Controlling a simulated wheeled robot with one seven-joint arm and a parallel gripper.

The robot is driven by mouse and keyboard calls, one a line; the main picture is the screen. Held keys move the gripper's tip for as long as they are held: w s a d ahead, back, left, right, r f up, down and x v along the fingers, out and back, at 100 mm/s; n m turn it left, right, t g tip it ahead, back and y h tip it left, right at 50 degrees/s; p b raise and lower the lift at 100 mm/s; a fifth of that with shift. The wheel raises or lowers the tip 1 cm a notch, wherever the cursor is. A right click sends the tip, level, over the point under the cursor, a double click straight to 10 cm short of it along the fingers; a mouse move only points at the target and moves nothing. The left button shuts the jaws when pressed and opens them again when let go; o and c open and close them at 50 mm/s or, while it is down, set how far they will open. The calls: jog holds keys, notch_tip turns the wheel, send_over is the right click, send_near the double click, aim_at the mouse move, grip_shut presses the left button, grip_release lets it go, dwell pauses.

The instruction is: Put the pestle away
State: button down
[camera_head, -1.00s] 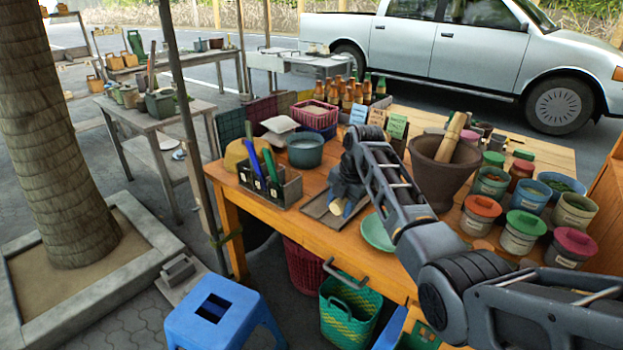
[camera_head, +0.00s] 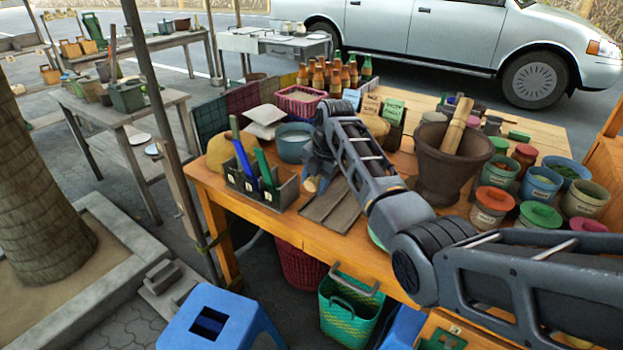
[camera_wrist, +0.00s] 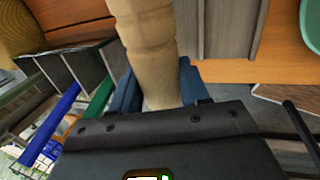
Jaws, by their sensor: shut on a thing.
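My gripper (camera_wrist: 160,90) is shut on a pale wooden pestle (camera_wrist: 150,40), which runs up out of the wrist view between the blue fingers. In the head view, my gripper (camera_head: 316,172) is over the table between the utensil caddy and a grey slatted board (camera_head: 328,208). The end of the held pestle (camera_head: 309,185) peeks out below it; the rest is hidden. The board also shows in the wrist view (camera_wrist: 222,28), just right of the pestle. A second wooden pestle (camera_head: 457,125) leans in the dark clay mortar (camera_head: 437,185) at the right.
The grey caddy (camera_head: 280,196) with blue and green handles stands close left of my gripper. A blue-grey bowl (camera_head: 291,146) stands behind. Several lidded jars (camera_head: 492,207) crowd the right side. A green plate (camera_wrist: 312,25) lies beyond the board. Bottles (camera_head: 334,76) stand at the back.

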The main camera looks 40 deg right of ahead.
aim_at(313, 211)
jog(key=shift+f+b, duration=2.5)
jog(key=shift+f, duration=0.95)
jog(key=c, duration=0.5)
grip_release()
jog(key=shift+f, duration=0.1)
jog(key=shift+s, duration=0.1)
jog(key=shift+o, duration=0.6)
jog(key=shift+f, duration=0.15)
jog(key=shift+c, duration=0.2)
jog(key=shift+s, duration=0.1)
